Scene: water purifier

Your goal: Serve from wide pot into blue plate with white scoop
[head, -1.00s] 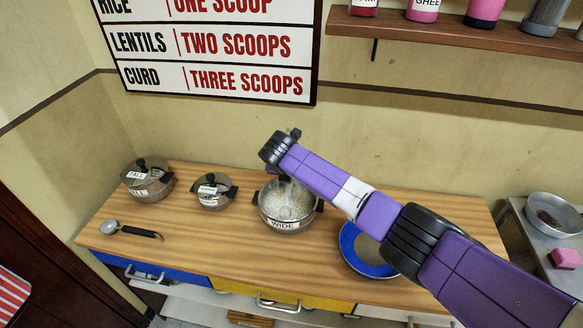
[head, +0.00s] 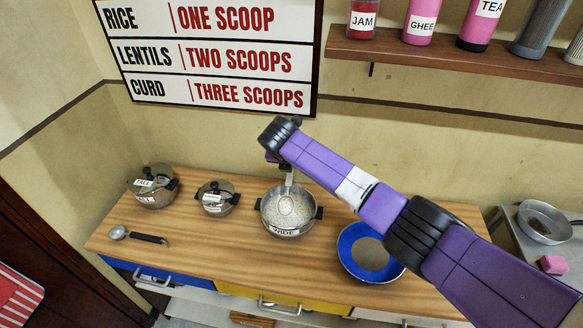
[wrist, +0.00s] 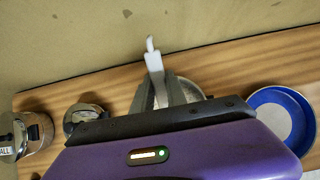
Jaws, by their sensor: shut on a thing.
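The wide pot (head: 284,231), a steel pot labelled WIDE with black handles, stands open at the middle of the counter with white grainy food inside. My gripper (head: 288,166) is above the pot, shut on the white scoop (head: 286,205). The scoop hangs down, its round bowl over the pot's opening; I cannot tell whether it touches the food or how full it is. In the wrist view, the scoop's white handle (wrist: 154,62) sticks up between the fingers. The blue plate (head: 352,264), blue-rimmed with a greyish centre, lies right of the pot, partly under my arm.
Two lidded pots (head: 153,188) (head: 217,198) stand left on the wooden counter, one labelled TALL. A dark-handled spoon (head: 137,235) lies at the front left. A metal bowl (head: 543,222) and pink block (head: 553,264) are at the right. A shelf (head: 455,58) hangs above.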

